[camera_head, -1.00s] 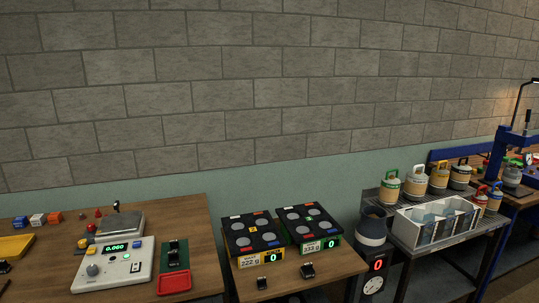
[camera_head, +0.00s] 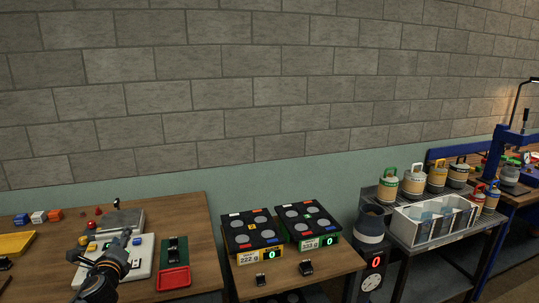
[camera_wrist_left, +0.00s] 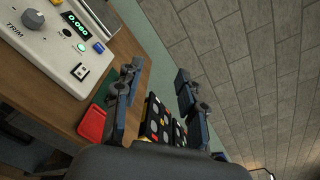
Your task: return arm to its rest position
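My left gripper (camera_head: 124,238) is at the lower left of the head view, in front of the white control box (camera_head: 146,250) and partly hiding it. In the left wrist view, the two dark fingers of the left gripper (camera_wrist_left: 157,74) stand apart with nothing between them. The control box (camera_wrist_left: 50,35) with its lit green display shows at the upper left there. My right gripper is in neither view.
The left table (camera_head: 205,235) carries a red tray (camera_head: 173,279), a yellow tray (camera_head: 14,244) and small blocks. Two black-topped scales (camera_head: 252,233) stand on the middle table. A rack with a white crate (camera_head: 432,225) and several canisters stands right. Above the tables is bare wall.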

